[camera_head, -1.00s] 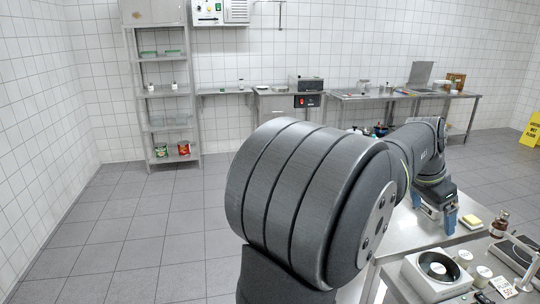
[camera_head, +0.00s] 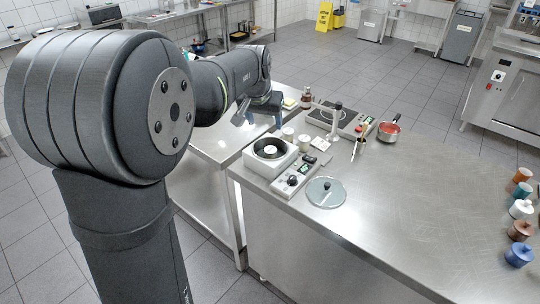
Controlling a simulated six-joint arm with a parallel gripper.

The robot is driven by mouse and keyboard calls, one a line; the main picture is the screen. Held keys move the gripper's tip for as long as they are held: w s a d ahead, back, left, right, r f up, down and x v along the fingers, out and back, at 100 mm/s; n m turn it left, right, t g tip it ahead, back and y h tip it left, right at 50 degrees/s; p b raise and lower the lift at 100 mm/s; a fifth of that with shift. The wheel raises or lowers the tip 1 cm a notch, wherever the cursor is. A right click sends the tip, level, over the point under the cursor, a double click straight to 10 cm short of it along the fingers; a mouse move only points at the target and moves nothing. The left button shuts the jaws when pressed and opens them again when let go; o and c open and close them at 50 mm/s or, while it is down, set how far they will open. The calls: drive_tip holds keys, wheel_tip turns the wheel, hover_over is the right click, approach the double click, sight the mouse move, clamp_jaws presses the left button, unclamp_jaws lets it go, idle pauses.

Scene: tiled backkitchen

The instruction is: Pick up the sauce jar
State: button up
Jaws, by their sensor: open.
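My gripper (camera_head: 258,116) is open and empty, pointing down over the far, lower steel table (camera_head: 216,142). I cannot tell for certain which thing is the sauce jar. A small brown bottle (camera_head: 306,98) stands just right of my gripper, near the far end of the steel counter (camera_head: 400,200). Two small pale lidded jars (camera_head: 288,134) (camera_head: 304,142) stand beside the white appliance.
A white appliance with a round black top (camera_head: 270,150), a scale (camera_head: 294,180), a glass lid (camera_head: 326,192), a hotplate (camera_head: 334,116) and a red-filled pot (camera_head: 388,131) stand on the counter. A yellow sponge (camera_head: 290,103) lies by my gripper. The counter's middle is clear.

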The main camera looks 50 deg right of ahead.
approach(270, 149)
drive_tip(key=x, duration=0.5)
drive_tip(key=shift+d, duration=0.15)
drive_tip(key=shift+x, duration=2.6)
drive_tip(key=shift+s, duration=0.1)
drive_tip(key=c, duration=1.1)
